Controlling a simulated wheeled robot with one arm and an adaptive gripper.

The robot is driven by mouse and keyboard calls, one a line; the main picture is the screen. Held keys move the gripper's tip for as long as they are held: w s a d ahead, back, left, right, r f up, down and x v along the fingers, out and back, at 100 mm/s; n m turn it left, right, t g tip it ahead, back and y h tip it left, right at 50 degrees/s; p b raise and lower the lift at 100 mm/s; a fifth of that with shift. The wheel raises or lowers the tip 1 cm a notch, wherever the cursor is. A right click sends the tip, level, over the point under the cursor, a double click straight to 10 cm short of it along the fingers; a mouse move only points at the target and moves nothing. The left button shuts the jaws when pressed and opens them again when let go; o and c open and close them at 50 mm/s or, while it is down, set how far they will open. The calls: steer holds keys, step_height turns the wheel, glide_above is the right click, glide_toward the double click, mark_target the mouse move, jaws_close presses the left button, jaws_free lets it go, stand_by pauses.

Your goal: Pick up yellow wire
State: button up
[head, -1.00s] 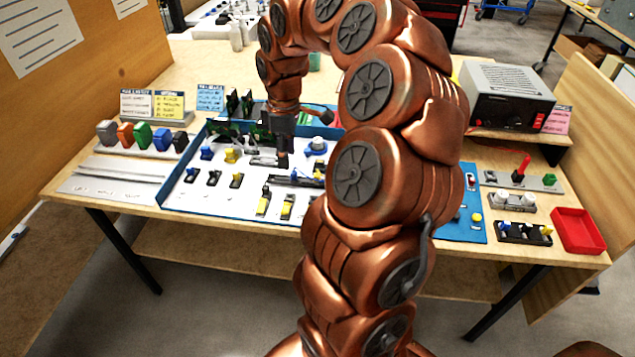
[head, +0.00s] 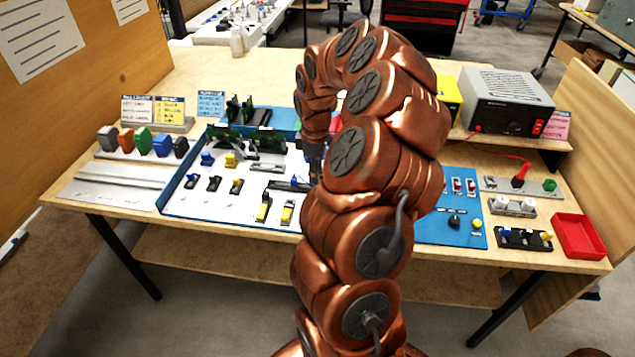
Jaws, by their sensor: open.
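I cannot make out a yellow wire for certain in the head view. Small yellow parts show on the white board of the blue-edged tray (head: 170,190): a yellow piece (head: 231,160) at the back and two black-and-yellow connectors (head: 264,207) near the front edge. My gripper (head: 314,172) is dark, points down over the right part of this tray and is partly hidden by my copper arm. It is open. My arm also hides the bench to the right of the gripper.
A power supply (head: 508,103) stands at the back right, with a red wire (head: 490,152) below it. A blue panel (head: 440,230), a red bin (head: 578,236) and connector holders (head: 523,236) are at the right. Coloured blocks (head: 142,140) stand at the left.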

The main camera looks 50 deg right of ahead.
step_height(320, 180, down, 2)
steer(key=shift+f, duration=0.2)
steer(key=c, duration=0.8)
steer(key=shift+r, duration=0.1)
steer(key=shift+c, duration=0.2)
steer(key=shift+r+b, duration=0.4)
steer(key=shift+r, duration=1.2)
steer(key=shift+a+r, duration=0.1)
steer(key=shift+a, duration=0.05)
steer(key=s+a+b, duration=0.1)
steer(key=s+a, duration=0.1)
steer(key=a, duration=0.5)
steer(key=s+a+r+b, duration=0.1)
steer(key=s+a+b, duration=0.1)
steer(key=a, duration=0.5)
steer(key=shift+s+a+r, duration=0.25)
steer(key=shift+s+a, duration=0.15)
steer(key=shift+s, duration=0.4)
steer(key=shift+o, duration=1)
jaws_close()
